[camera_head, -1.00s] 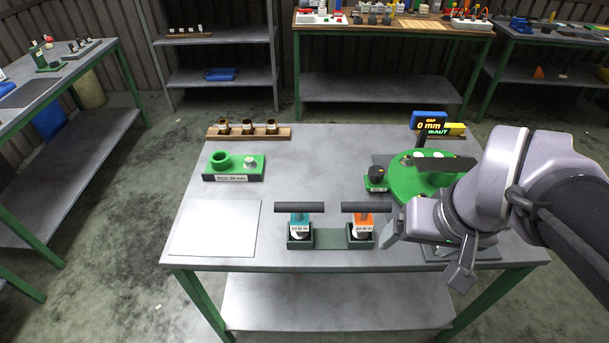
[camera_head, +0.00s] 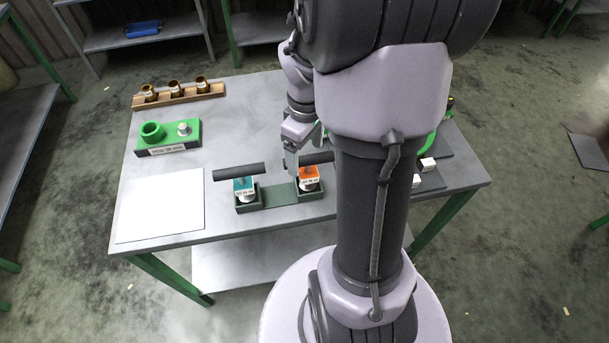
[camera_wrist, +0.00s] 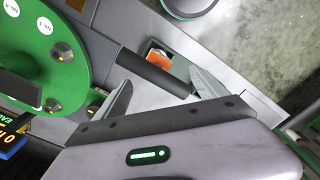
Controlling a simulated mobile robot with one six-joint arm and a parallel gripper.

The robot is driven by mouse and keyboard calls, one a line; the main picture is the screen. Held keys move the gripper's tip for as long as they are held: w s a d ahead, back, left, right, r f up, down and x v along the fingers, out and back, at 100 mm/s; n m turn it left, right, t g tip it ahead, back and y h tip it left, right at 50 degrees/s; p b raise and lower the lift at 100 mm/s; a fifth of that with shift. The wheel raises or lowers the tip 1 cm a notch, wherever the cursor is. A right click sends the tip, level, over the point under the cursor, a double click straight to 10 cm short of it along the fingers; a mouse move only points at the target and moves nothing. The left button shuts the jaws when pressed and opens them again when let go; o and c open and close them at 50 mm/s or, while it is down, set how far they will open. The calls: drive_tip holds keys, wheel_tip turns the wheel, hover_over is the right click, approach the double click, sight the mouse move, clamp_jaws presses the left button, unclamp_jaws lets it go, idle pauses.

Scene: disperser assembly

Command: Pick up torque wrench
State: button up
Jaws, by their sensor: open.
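Two torque wrenches with dark bar handles stand upright in a dark green holder (camera_head: 280,194). One has a teal body (camera_head: 243,186), the other an orange body (camera_head: 309,174). My gripper (camera_head: 292,162) is just above and left of the orange wrench, near its handle (camera_head: 320,157). In the wrist view my gripper (camera_wrist: 160,77) is open, with the dark handle (camera_wrist: 150,70) running across between the fingertips and the orange body (camera_wrist: 158,55) just beyond. I cannot tell whether a finger touches the handle. My arm hides part of the table's right side.
A white plate (camera_head: 160,205) lies at the table's front left. A green fixture (camera_head: 168,138) and a wooden rack (camera_head: 178,95) with brass parts stand behind it. A green round plate (camera_wrist: 45,50) with knobs is near the arm in the wrist view. The table's centre is clear.

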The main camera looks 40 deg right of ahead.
sight(308, 170)
wheel_tip(308, 170, down, 3)
drive_tip(key=shift+r+b, duration=0.2)
drive_tip(key=shift+b, duration=0.1)
drive_tip(key=f+b, duration=0.2)
drive_tip(key=f, duration=0.1)
drive_tip(key=f+b, duration=0.1)
drive_tip(key=f, duration=0.1)
drive_tip(key=shift+s+d+f, duration=0.15)
drive_tip(key=shift+s+d, duration=0.05)
drive_tip(key=shift+d, duration=0.2)
